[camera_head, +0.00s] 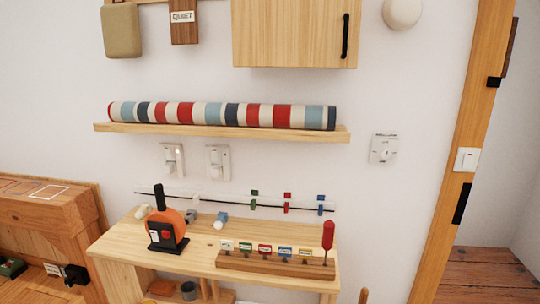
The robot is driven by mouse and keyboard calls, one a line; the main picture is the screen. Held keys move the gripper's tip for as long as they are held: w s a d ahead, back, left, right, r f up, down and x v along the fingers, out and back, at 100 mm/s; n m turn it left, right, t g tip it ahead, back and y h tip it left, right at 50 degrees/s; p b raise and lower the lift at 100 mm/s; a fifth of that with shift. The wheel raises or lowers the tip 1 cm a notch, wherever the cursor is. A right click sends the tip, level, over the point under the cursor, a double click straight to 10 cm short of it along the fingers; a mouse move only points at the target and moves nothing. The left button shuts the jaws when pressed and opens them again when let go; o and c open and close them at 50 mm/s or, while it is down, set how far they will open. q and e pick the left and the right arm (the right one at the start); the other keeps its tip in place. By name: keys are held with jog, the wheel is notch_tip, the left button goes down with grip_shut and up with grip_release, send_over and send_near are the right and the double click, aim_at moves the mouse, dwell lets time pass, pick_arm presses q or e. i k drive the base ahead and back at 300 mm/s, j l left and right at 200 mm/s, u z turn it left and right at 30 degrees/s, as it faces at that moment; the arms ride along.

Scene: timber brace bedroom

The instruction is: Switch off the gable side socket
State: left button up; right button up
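Two white wall sockets are on the wall below the striped roll. One is the left socket (172,159), and the other is the right socket (217,162). Each has a plate with a lighter raised part, and the left one shows a small pale spot near its top right. Their switch positions are too small to read. I see no label that tells which one is the gable side socket. Neither of my grippers shows in the head view.
Below the sockets, a wooden bench (190,262) holds an orange-and-black device (166,229) and a rack of coloured tags (270,260). Above is a shelf (225,131) with a striped roll (225,115). A white dial plate (384,149) and a rocker switch (466,160) are further right.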

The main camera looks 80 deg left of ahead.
aim_at(167, 150)
jog(key=u, duration=3.45)
